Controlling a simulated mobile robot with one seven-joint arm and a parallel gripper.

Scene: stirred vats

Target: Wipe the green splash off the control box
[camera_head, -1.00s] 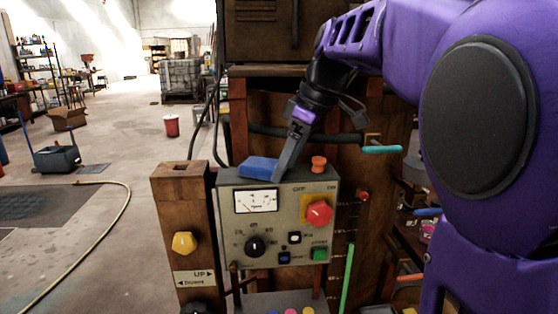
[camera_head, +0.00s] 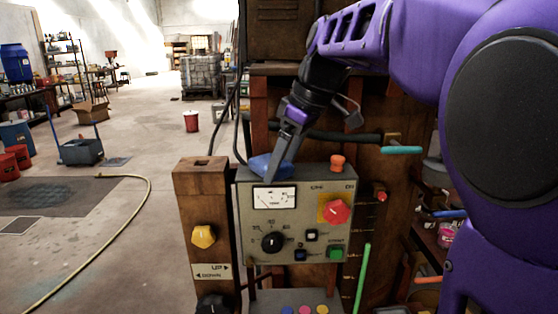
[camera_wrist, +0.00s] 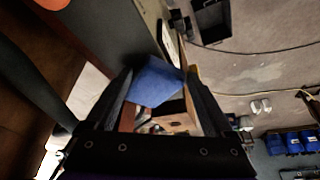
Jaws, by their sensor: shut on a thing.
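The grey control box (camera_head: 305,195) stands in the middle of the head view, with a dial meter, a red knob and a green button on its front. My gripper (camera_head: 277,172) points down at the left part of the box's top. It is shut on a blue wiping pad (camera_head: 259,164), which also shows between the fingers in the wrist view (camera_wrist: 155,82). The pad is at the top surface, over the left half; I cannot tell if it presses on it. I see no green splash on the visible faces; the pad and fingers hide part of the top.
An orange button (camera_head: 337,162) stands up from the right of the box's top. A wooden post (camera_head: 203,225) with a yellow knob stands close on the left. A teal-handled lever (camera_head: 402,150) juts out behind on the right. The floor to the left is open, with a yellow hose (camera_head: 148,200).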

